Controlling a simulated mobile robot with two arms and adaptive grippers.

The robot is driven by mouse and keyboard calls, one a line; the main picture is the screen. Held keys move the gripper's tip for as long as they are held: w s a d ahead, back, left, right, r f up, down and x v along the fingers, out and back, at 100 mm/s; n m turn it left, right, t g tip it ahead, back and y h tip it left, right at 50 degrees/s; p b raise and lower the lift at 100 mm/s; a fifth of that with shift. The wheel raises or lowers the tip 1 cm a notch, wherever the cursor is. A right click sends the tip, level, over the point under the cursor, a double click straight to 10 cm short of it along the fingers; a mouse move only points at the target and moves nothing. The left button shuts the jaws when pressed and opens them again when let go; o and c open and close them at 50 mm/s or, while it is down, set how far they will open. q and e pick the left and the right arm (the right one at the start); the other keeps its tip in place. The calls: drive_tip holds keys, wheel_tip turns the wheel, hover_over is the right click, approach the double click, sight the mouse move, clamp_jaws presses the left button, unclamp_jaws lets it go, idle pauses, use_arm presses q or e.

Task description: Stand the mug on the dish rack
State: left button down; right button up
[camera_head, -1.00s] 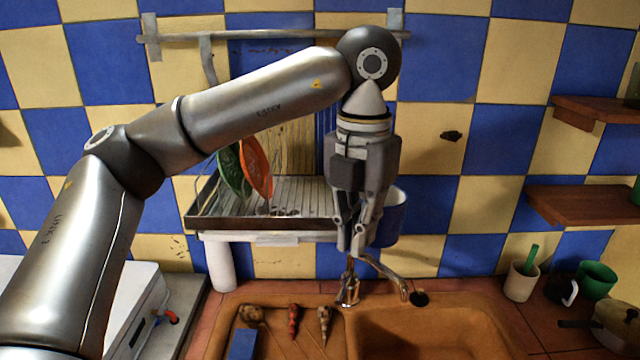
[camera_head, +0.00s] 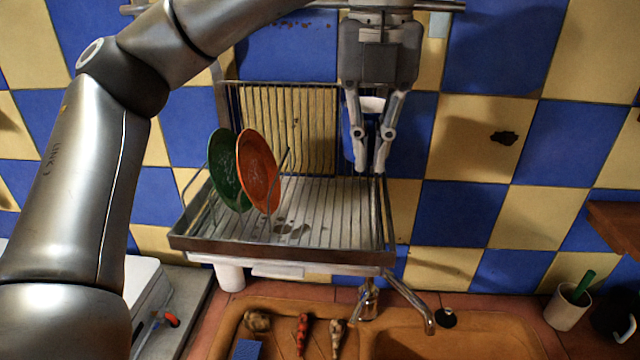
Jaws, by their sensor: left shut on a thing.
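The mug (camera_head: 348,140) is blue with a white rim and is mostly hidden behind my left gripper (camera_head: 369,170). The left gripper points down and is shut on the mug, with its fingers in front of it. The dish rack (camera_head: 280,256) is mounted on the wall above the sink, with a wire back and a slatted floor. The mug shows at the rack's back right, above the level of the slats. I cannot tell whether its base touches the rack. My right gripper is not in view.
A green plate (camera_head: 222,168) and an orange plate (camera_head: 258,172) stand in the rack's left part. The slats right of them are bare. Below are the faucet (camera_head: 410,300) and the orange sink (camera_head: 470,340). A shelf (camera_head: 615,228) juts out at right.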

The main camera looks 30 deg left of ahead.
use_arm(q)
drive_tip(key=a+f, duration=0.2)
drive_tip(key=a, duration=0.1)
drive_tip(key=w+a+f+p, duration=0.1)
drive_tip(key=a+f, duration=0.4)
drive_tip(key=a, duration=0.2)
drive_tip(key=shift+w+f, duration=0.35)
drive_tip(key=shift+f, duration=0.05)
drive_tip(key=shift+a+f, duration=0.15)
drive_tip(key=shift+f, duration=0.1)
drive_tip(key=f+p, duration=0.1)
drive_tip(key=f, duration=0.2)
drive_tip(key=shift+a, duration=0.2)
drive_tip(key=shift+f, duration=0.1)
drive_tip(key=c, duration=2)
unclamp_jaws()
drive_tip(key=shift+d+f, duration=0.1)
drive_tip(key=shift+c, duration=0.2)
drive_tip(key=o, duration=0.4)
drive_tip(key=shift+o, duration=0.2)
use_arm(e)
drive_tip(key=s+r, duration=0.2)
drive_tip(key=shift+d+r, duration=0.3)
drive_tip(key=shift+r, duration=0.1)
